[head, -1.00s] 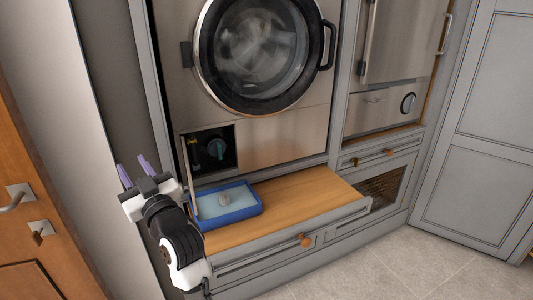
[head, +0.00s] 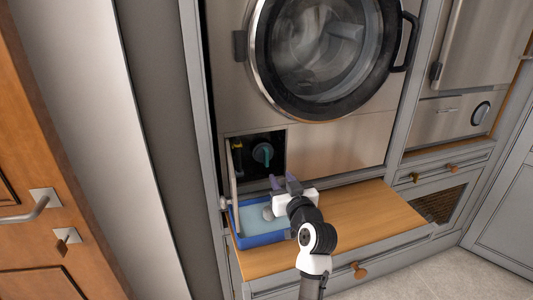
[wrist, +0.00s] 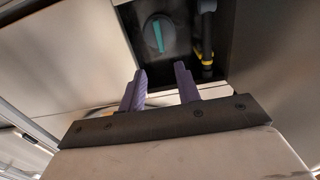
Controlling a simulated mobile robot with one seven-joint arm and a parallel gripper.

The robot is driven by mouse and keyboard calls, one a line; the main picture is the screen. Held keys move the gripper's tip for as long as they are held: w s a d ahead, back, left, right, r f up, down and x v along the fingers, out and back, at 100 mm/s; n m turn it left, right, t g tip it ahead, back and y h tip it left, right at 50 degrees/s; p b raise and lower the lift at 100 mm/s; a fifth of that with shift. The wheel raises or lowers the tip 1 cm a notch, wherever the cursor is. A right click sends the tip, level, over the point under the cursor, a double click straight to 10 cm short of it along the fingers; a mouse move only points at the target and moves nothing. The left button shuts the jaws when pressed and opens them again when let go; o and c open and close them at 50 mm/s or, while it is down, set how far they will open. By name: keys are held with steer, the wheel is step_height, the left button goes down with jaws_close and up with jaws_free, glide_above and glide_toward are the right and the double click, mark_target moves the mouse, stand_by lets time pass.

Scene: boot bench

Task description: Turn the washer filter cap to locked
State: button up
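The washer filter cap (head: 263,154) is a dark round cap with a teal grip bar, set in a dark recess low on the washer front. In the head view its bar stands roughly upright. The cap also shows in the wrist view (wrist: 159,34), beyond my fingertips, its bar slightly tilted. My gripper (head: 284,182) is below and a little right of the cap, in front of the recess. In the wrist view its two purple fingers (wrist: 160,74) are apart with nothing between them. They are not touching the cap.
A blue tray (head: 266,239) with pale water and a round light object (head: 268,213) sits on the wooden bench (head: 375,215) under the recess. The open flap (head: 234,173) stands at the recess's left side. A black-and-yellow hose (wrist: 205,45) is beside the cap.

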mark_target(267, 156)
steer(key=p+x, duration=0.3)
steer(key=x, duration=0.9)
steer(key=shift+w+a, duration=0.15)
steer(key=shift+w, duration=0.2)
jaws_close()
